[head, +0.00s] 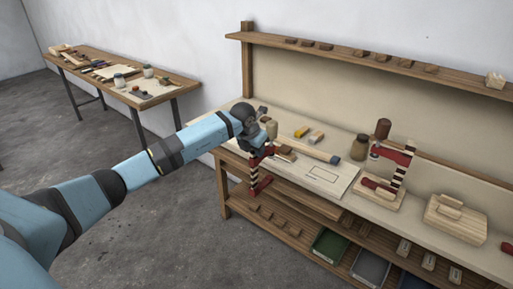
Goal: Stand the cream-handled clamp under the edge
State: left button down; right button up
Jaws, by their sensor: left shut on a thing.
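The cream-handled clamp (255,170) is at the left front of the workbench (423,223). Its cream handle (271,128) points up, its striped bar runs down in front of the bench, and a red jaw shows low, near the lower shelf. My left gripper (264,143) is shut on this clamp near its top and partly hides it. I cannot tell whether the clamp touches the bench edge. A pale sheet or panel (335,183) with a drawn rectangle lies on the bench to the right of the clamp. My right gripper is out of view.
A brown jar (360,147), a cylindrical tool (315,151) and a wooden box (456,218) are on the bench. Bins (330,246) sit below. Open floor lies at left.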

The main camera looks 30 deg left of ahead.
aim_at(268, 147)
pick_arm(q)
jog(key=shift+w, duration=0.3)
dwell(0.8)
jog(key=shift+r+b, duration=0.1)
jog(key=shift+b, duration=0.2)
jog(key=shift+w+d, duration=0.1)
jog(key=shift+w, duration=0.05)
jog(key=shift+w+b, duration=0.5)
jog(key=shift+w, duration=0.45)
jog(key=shift+w+d+b, duration=0.15)
jog(key=shift+w+b, duration=0.35)
jog(key=shift+w, duration=0.6)
jog(key=shift+w, duration=0.15)
